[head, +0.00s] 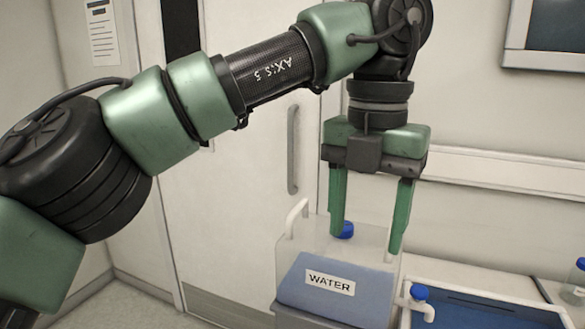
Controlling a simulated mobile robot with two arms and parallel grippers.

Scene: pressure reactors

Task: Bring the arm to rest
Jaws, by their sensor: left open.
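My left arm comes in from the left in the head view, with green and black links. The right finger overlaps the container's right edge in the picture. My right gripper is not in view.
A blue tray or basin (480,307) with a blue-capped white spout (420,295) stands right of the container. A bottle (577,280) is at the right edge. Behind are a door with a handle (293,150), a wall rail (500,170) and a wall screen (550,30).

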